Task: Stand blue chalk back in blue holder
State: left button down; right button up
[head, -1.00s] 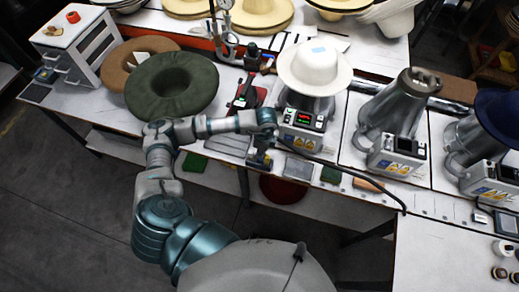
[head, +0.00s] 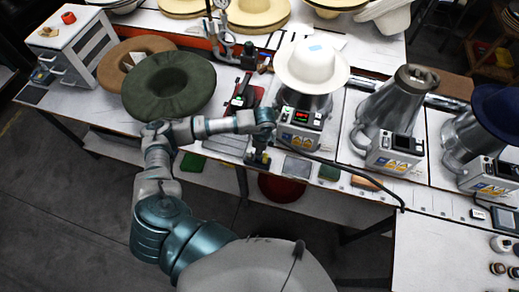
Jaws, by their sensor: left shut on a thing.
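My left arm reaches over the front edge of the bench. My left gripper (head: 258,157) points down, low at the bench front, just left of the press with the white hat. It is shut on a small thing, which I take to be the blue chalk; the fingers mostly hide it. A little blue and yellow shows around the fingertips, too small to tell chalk from holder. I cannot make out the blue holder clearly, nor whether the chalk touches it. My right gripper is not in view.
The press with the white hat (head: 312,62) stands close to the right of my gripper, and a dark cable (head: 340,167) runs along the bench front. A green hat (head: 169,84) lies left behind my arm. Flat pads, one green (head: 193,162) and one grey (head: 297,166), lie near the front edge.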

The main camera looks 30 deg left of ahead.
pick_arm(q)
jog(key=shift+f, duration=0.25)
jog(key=shift+a+f, duration=0.1)
jog(key=shift+f, duration=0.05)
jog(key=shift+a+f+b, duration=0.15)
jog(key=shift+f+b, duration=0.05)
jog(key=shift+b, duration=0.1)
jog(key=shift+s+f, duration=0.2)
jog(key=shift+f, duration=0.05)
jog(key=shift+f+b, duration=0.25)
jog(key=shift+b, duration=0.1)
jog(key=shift+s+f, duration=0.15)
jog(key=shift+f, duration=0.3)
